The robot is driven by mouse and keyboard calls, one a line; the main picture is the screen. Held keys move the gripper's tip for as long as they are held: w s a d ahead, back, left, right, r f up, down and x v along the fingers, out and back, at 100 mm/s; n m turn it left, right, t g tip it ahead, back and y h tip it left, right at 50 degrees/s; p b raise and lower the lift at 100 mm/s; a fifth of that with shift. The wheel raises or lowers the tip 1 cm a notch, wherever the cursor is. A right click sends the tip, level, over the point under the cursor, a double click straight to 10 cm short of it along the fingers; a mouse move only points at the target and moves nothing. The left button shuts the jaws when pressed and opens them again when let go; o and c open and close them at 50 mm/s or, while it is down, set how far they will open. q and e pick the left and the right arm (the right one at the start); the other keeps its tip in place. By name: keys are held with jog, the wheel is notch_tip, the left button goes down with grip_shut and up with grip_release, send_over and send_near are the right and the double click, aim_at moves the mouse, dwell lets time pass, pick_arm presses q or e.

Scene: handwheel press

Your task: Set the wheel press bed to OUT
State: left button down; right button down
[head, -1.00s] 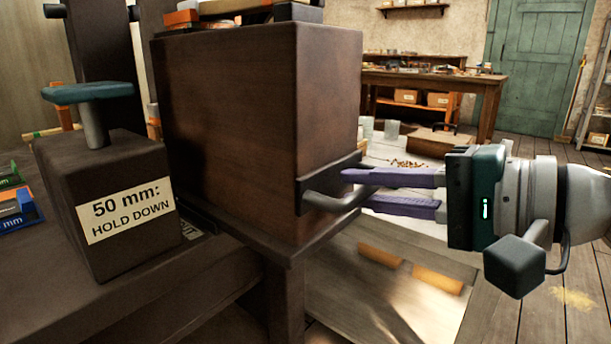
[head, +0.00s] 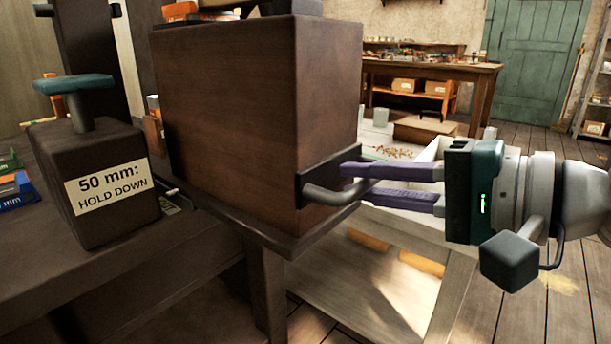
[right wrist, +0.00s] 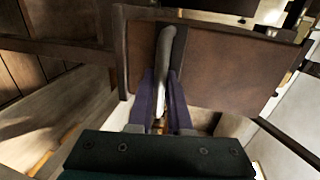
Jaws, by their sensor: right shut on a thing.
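The press bed is a large dark brown block (head: 240,120) on a dark ledge, with a grey bar handle (head: 325,196) on its right end. My right gripper (head: 352,182) comes in from the right, its purple fingers shut on the handle. In the right wrist view the handle (right wrist: 165,60) runs between the two purple fingers (right wrist: 162,95). A block labelled "50 mm: HOLD DOWN" (head: 88,185) with a teal-topped lever (head: 75,83) stands left of the bed. A marking on the ledge beside it is mostly hidden. My left gripper is not in view.
A pale open-topped box (head: 433,152) lies behind my right gripper. A wooden workbench (head: 430,72) with clutter stands at the back, near a green door (head: 535,65). Plank floor (head: 510,310) is free at the lower right.

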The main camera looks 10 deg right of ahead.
jog(key=c, duration=1.2)
grip_release()
jog(key=shift+r, duration=0.1)
jog(key=shift+c, duration=0.2)
jog(key=o, duration=0.3)
jog(key=shift+s+d, duration=0.15)
jog(key=shift+s, duration=0.05)
jog(key=shift+o, duration=0.5)
jog(key=v, duration=0.9)
jog(key=shift+s+d, duration=0.25)
jog(key=shift+s, duration=0.1)
